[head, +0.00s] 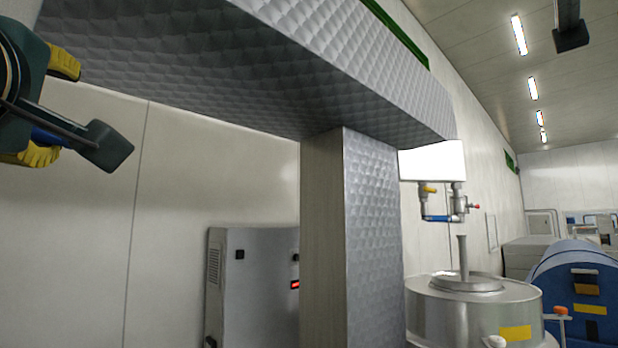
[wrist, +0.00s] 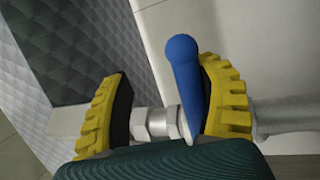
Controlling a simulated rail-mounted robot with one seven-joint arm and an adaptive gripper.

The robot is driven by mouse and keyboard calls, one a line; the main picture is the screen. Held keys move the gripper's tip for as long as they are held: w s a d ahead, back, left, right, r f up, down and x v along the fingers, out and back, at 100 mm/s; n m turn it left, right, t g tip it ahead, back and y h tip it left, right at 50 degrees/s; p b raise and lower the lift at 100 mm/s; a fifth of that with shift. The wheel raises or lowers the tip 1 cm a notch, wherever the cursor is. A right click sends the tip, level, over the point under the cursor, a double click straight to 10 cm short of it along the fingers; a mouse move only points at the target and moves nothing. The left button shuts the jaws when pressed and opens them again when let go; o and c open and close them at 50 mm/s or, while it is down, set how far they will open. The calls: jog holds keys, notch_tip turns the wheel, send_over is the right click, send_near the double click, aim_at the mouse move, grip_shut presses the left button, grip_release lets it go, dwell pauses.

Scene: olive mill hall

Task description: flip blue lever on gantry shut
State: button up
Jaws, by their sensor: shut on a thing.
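The blue lever (wrist: 186,75) shows in the wrist view, rounded at its top end and standing roughly upright in the picture. It lies between the yellow fingers of my gripper (wrist: 163,80), close against the right finger. Metal pipe fittings (wrist: 158,123) sit at its lower end, between the fingers. The gripper is shut on the lever, with the jaws still spread apart by what is between them. In the head view my gripper (head: 49,108) is at the far left, below the gantry beam (head: 215,65). A bit of blue shows by its lower finger, and my gripper hides most of that spot.
The gantry post (head: 372,235) stands right of my gripper. A grey cabinet (head: 255,285) stands by the wall behind it. Further right are a valve group with a blue part (head: 437,218), a steel vat (head: 472,310) and a blue drum machine (head: 575,285).

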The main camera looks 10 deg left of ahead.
jog(key=f+b+v, duration=0.2)
jog(key=b+v, duration=0.6)
jog(key=v, duration=0.7)
jog(key=shift+f+b, duration=0.25)
jog(key=shift+b, duration=0.1)
dwell(0.3)
dwell(0.6)
